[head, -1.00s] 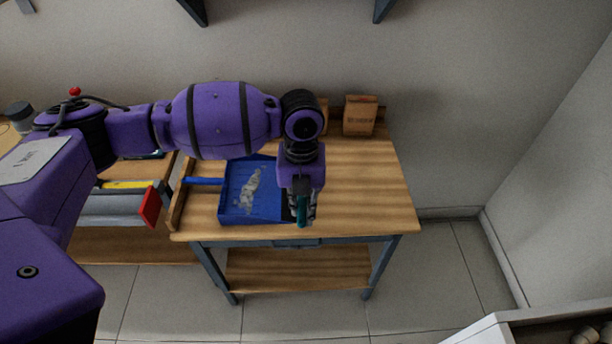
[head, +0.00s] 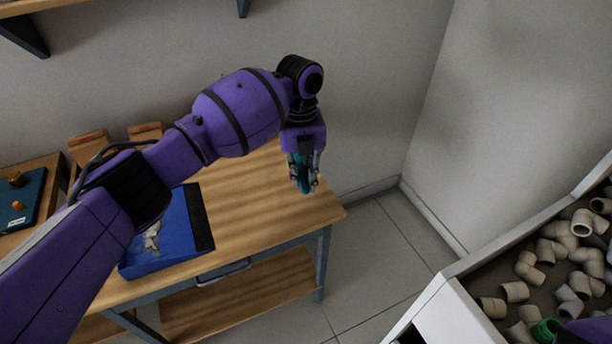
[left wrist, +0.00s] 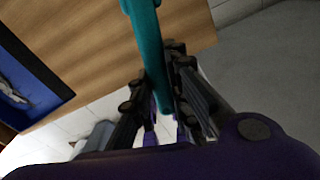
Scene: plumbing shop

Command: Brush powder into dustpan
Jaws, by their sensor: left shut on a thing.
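The blue dustpan (head: 177,252) lies on the wooden table, partly behind my left arm. A pale grey heap of powder (head: 153,238) lies in it. Both also show at the left edge of the left wrist view, the dustpan (left wrist: 38,68) and the powder (left wrist: 12,92). My left gripper (head: 305,185) points down by the table's right edge, to the right of the dustpan and apart from it. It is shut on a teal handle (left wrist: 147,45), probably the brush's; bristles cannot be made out. My right gripper is not in view.
The wooden table (head: 262,195) is bare between dustpan and right edge. Two brown bags (head: 146,131) stand at its back. A white bin (head: 455,290) of pipe elbows stands at lower right. Walls close off the back and right; tiled floor (head: 375,235) lies between.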

